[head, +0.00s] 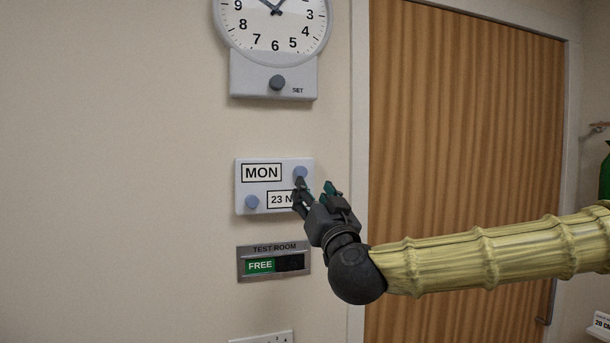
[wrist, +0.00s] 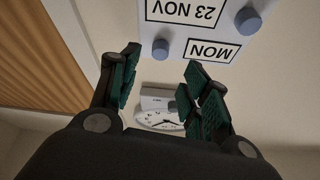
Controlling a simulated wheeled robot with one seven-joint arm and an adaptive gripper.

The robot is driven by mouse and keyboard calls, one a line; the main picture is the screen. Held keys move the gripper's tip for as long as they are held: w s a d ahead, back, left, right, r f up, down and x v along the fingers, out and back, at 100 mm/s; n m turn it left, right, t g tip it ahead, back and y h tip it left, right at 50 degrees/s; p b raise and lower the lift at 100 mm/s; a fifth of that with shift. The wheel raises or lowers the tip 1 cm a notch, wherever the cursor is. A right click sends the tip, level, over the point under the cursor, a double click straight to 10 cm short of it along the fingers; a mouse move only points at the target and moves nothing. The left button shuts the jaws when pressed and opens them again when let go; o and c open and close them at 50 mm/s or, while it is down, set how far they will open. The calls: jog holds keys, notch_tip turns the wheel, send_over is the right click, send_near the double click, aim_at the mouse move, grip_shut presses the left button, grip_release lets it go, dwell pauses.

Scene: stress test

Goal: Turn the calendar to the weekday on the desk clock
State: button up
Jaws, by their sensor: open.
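The wall calendar (head: 243,180) reads MON above and 23 N, partly hidden by my finger; the wrist view shows it upside down as MON and 23 NOV. A blue-grey knob (head: 300,172) sits right of MON, and another knob (head: 252,201) left of the date. My gripper (head: 314,186) is open at the calendar's right side. In the wrist view the MON knob (wrist: 160,49) appears between the green-padded fingertips; I cannot tell whether they touch it. No desk clock shows clearly; a white block (head: 601,322) with cut-off text, starting "20", is at the lower right edge.
A round wall clock (head: 272,30) with a SET knob (head: 278,83) hangs above the calendar. A TEST ROOM sign (head: 242,262) reading FREE is below, with a white plate (head: 262,338) under it. A wooden door (head: 460,120) is right. The wall left is bare.

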aim_at(302, 175)
jog(key=p+x, duration=0.3)
jog(key=x, duration=0.5)
jog(key=shift+f, duration=0.1)
grip_shut()
